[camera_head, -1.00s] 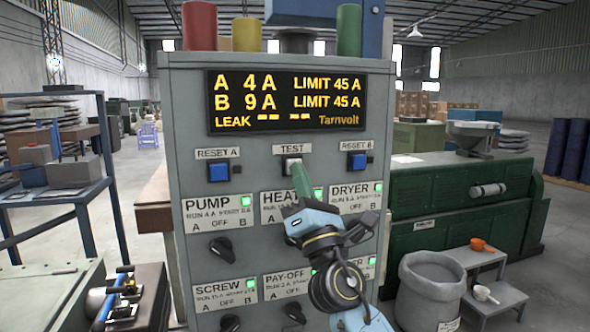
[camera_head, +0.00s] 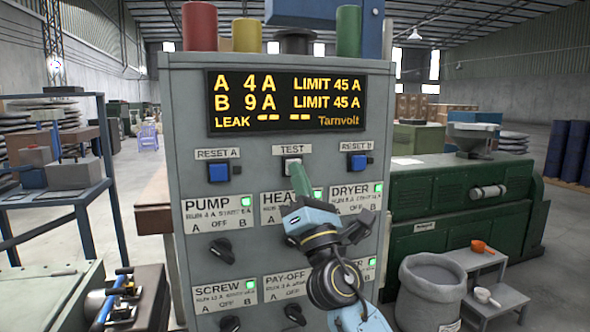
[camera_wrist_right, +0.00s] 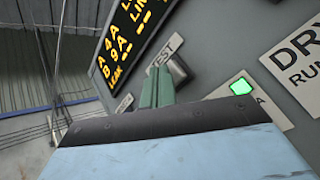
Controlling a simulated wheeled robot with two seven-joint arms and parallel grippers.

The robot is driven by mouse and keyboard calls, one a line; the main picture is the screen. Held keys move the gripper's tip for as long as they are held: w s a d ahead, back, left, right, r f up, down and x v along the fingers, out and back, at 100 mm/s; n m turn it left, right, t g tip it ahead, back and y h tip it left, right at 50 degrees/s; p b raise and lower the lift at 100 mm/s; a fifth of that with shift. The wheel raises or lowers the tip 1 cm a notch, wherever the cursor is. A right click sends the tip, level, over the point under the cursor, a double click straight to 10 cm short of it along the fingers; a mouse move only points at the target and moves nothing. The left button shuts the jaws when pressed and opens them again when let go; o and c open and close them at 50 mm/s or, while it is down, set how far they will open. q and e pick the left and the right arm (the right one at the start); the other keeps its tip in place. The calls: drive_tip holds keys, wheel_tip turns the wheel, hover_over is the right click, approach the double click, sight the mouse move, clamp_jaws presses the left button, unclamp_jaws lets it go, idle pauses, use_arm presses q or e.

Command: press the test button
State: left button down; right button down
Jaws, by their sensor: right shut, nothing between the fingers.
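The test button (camera_head: 292,164) is a light grey button under the TEST label on the grey control panel (camera_head: 175,190). My right gripper (camera_head: 300,178) is shut and empty, its green fingers pointing up at the button from just below. In the right wrist view the green fingertips (camera_wrist_right: 157,88) are close beside the dark-sided test button (camera_wrist_right: 179,69); I cannot tell whether they touch. The display (camera_head: 287,102) reads A 4 A, B 9 A, both limits 45 A, and LEAK shows dashes. My left gripper is not in view.
Blue RESET A (camera_head: 219,172) and RESET B (camera_head: 357,162) buttons flank the test button. Black rotary knobs (camera_head: 222,248) and lit green lamps sit below.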

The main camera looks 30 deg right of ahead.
drive_tip(key=shift+w, duration=0.1)
idle(0.5)
drive_tip(key=shift+s+a+p, duration=0.15)
drive_tip(key=shift+s+p, duration=0.15)
drive_tip(key=shift+s, duration=0.55)
drive_tip(key=s, duration=0.2)
drive_tip(key=s+a+p, duration=0.1)
drive_tip(key=s, duration=0.1)
drive_tip(key=shift+s+a, duration=0.1)
drive_tip(key=shift+s, duration=0.3)
idle(0.4)
